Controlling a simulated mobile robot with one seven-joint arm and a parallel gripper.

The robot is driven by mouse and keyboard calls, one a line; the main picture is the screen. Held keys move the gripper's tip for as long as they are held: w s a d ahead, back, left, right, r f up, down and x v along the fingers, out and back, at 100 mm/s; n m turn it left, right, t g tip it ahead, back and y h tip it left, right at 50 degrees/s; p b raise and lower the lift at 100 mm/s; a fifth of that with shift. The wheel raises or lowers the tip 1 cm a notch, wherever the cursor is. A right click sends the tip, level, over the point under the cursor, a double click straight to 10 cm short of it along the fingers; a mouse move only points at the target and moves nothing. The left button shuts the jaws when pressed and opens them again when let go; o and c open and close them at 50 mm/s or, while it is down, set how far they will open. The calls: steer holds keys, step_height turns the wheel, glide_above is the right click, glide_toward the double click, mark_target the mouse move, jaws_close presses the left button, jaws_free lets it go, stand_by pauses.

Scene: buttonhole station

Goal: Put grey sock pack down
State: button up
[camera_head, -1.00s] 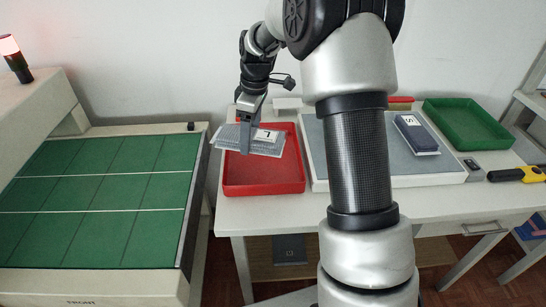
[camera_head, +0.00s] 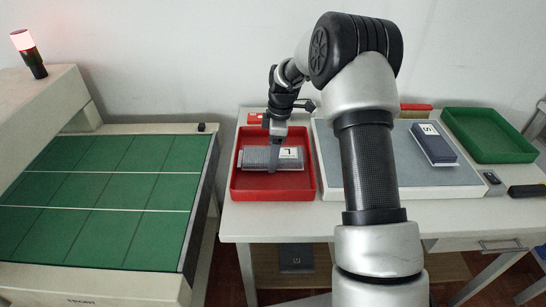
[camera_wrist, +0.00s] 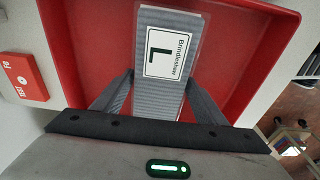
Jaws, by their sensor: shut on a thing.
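The grey sock pack (camera_head: 256,156) is a flat ribbed grey bundle with a white label marked L. In the head view it lies level inside the red tray (camera_head: 237,187). My gripper (camera_head: 273,162) points down and is shut on the pack near its middle. In the wrist view the two fingers of my gripper (camera_wrist: 158,92) press the pack's sides, and the pack (camera_wrist: 155,100) shows its L label facing up. The red tray (camera_wrist: 230,60) surrounds it. The pack's underside is hidden, so I cannot tell whether it touches the tray floor.
A grey mat (camera_head: 390,175) in a white frame lies right of the tray, with a dark blue pack (camera_head: 433,146) marked S on it. A green tray (camera_head: 490,135) stands at the far right. A green gridded bed (camera_head: 100,190) is at the left. A red box (camera_wrist: 22,77) sits beside the tray.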

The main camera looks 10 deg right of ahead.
steer(key=shift+f, duration=0.35)
steer(key=shift+f, duration=0.2)
steer(key=o, duration=1.3)
steer(key=shift+c, duration=0.2)
steer(key=shift+r, duration=0.1)
